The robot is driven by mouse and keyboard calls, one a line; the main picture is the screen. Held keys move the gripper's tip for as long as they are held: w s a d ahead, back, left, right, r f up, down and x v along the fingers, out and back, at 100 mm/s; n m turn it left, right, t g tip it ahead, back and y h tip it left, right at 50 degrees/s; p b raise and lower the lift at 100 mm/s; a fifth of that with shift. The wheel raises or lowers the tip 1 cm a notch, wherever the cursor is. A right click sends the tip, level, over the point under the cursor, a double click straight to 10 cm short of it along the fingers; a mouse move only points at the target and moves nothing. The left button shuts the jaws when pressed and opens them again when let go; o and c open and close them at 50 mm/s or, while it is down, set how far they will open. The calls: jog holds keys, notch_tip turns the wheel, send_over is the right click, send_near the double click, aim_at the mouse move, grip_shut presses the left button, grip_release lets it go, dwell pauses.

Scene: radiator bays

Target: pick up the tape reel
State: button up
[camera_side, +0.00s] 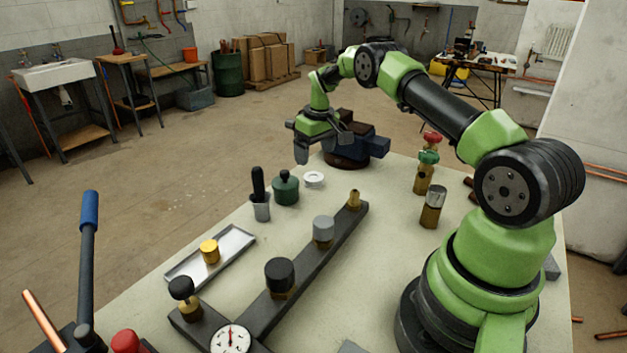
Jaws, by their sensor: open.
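The tape reel (314,179) is a small white ring-shaped spool lying flat on the pale worktop, near its far left edge. It is just right of a dark green pot with a knobbed lid (286,188). My gripper (322,149) is open, pointing down, with its grey fingers apart. It hangs above and beyond the reel in the picture, clear of it, and nothing shows between the fingers.
A dark vise (352,150) stands close behind my gripper. A grey cup with a black handle (260,200) stands left of the pot. A dark manifold bar (300,275) with several fittings crosses the front. Brass valves (426,170) stand at right. The middle worktop is clear.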

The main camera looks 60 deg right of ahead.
aim_at(314, 176)
jog(key=shift+w+f, duration=0.1)
jog(key=shift+f, duration=3.4)
jog(key=c, duration=0.8)
